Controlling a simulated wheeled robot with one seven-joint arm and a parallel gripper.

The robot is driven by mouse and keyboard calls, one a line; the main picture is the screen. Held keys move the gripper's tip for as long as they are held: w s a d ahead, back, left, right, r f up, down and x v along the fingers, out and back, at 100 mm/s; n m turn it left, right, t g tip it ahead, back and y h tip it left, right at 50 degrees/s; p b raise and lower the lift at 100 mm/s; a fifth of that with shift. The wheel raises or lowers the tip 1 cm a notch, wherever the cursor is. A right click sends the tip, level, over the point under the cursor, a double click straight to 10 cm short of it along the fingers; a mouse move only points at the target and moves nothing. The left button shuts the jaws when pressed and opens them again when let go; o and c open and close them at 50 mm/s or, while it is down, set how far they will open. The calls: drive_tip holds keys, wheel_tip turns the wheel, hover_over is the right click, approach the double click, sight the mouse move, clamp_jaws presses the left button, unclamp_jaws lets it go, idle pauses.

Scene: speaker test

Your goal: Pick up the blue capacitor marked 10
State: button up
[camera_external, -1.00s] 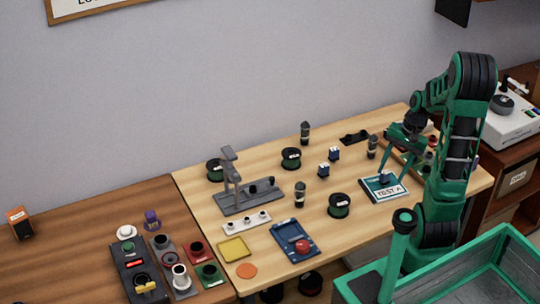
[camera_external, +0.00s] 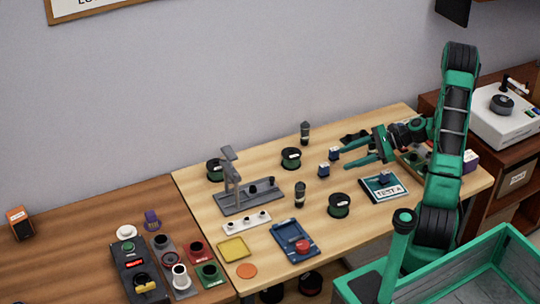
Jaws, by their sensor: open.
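Two small blue block-shaped capacitors stand close together on the light wood table, a nearer one (camera_external: 323,169) and a farther one (camera_external: 334,154). A third small dark-blue part (camera_external: 384,179) sits on the card marked TEST A (camera_external: 397,188). The markings on the blue parts are too small to read, so I cannot tell which is marked 10. My green gripper (camera_external: 347,158) is open and empty, its fingers pointing left. In the picture its fingertips are just right of the farther capacitor; I cannot tell their exact height or whether they touch it.
Black spools (camera_external: 291,158) (camera_external: 339,205) and dark cylinders (camera_external: 305,133) (camera_external: 299,195) stand around the capacitors. A grey stand (camera_external: 248,199) is to the left. A blue tray (camera_external: 295,241) with a red ball is in front. A green-rimmed bin (camera_external: 505,238) is at the lower right.

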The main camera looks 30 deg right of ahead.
sight(324, 169)
drive_tip(key=x, duration=0.9)
drive_tip(key=shift+s+a+f, duration=0.1)
drive_tip(key=shift+s, duration=0.35)
drive_tip(key=shift+w+a+f, duration=0.3)
drive_tip(key=shift+a, duration=0.25)
clamp_jaws()
